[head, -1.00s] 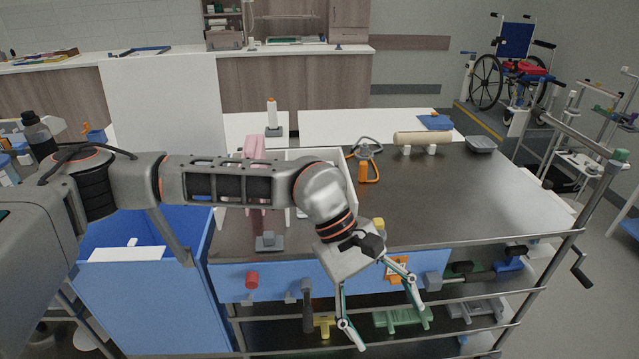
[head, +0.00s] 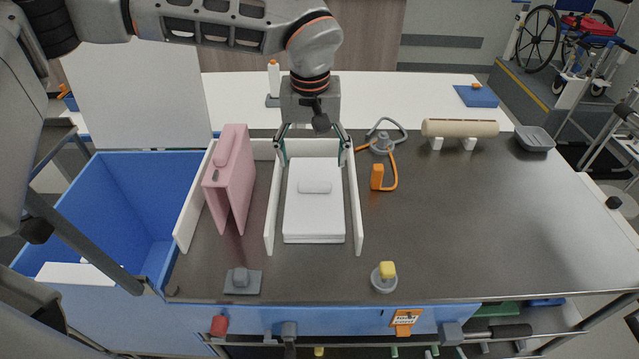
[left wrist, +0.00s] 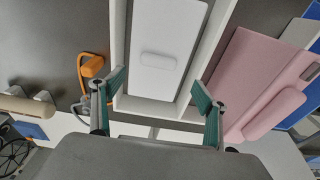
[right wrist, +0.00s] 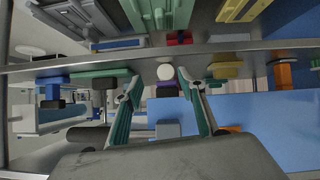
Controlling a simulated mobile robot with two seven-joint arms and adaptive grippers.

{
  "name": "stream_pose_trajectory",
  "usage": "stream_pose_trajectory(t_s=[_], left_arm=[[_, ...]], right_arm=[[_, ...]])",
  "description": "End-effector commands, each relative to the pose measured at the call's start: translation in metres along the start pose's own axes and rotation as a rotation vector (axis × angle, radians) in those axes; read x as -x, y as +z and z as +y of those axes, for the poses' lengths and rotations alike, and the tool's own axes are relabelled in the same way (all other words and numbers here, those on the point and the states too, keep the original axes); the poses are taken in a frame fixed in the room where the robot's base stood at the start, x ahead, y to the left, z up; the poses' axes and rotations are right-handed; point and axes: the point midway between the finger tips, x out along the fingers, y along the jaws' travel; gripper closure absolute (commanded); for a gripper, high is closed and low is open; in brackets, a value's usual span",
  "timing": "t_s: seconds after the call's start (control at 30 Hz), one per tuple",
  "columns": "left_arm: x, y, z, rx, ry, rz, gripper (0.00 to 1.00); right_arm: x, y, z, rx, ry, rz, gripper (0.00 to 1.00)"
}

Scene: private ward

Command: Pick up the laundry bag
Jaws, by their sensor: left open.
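A pink bag-like case (head: 229,178) with a raised handle stands upright in the left slot of a white divided rack (head: 271,215) on the dark table. It is the thing most like a laundry bag. It also shows at the right of the left wrist view (left wrist: 265,85). My left gripper (head: 313,158) is open and empty at the far end of the neighbouring slot, to the right of the pink case and apart from it. A white block (head: 315,220) with a grip lies in that slot. My right gripper (right wrist: 157,78) is open and empty, facing the lower shelves.
A blue bin (head: 140,190) stands left of the table. An orange-handled tool (head: 379,177) lies right of the rack, with a beige roll (head: 460,128) and a grey dish (head: 534,138) beyond. The table's right half is mostly clear.

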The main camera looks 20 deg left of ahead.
Motion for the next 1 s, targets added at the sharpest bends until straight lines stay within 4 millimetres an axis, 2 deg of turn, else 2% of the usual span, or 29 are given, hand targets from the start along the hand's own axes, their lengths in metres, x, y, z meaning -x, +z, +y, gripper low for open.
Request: stream_pose_trajectory(t_s=[0.2,0.53,0.67,0.87,0.97,1.0], left_arm=[[-0.023,0.001,0.001,-0.001,-0.001,-0.002,0.26],[-0.066,0.001,0.004,0.0,0.0,-0.003,0.26],[-0.074,0.001,0.004,-0.001,0.0,-0.001,0.26],[-0.074,0.001,0.005,-0.001,0.001,-0.001,0.26],[-0.074,0.001,0.005,-0.001,0.001,-0.001,0.47],[-0.074,0.001,0.005,-0.001,0.001,-0.001,0.58]], right_arm=[[0.002,0.01,-0.004,-0.001,-0.006,-0.019,0.6],[0.005,-0.004,-0.001,0.0,-0.003,-0.005,0.6],[0.005,-0.009,0.0,0.0,-0.001,0.004,0.6],[0.004,-0.009,0.0,0.0,-0.001,0.005,0.6],[0.004,-0.008,0.0,0.0,-0.001,0.002,0.6],[0.004,-0.007,0.0,0.0,-0.001,0.001,0.6]])
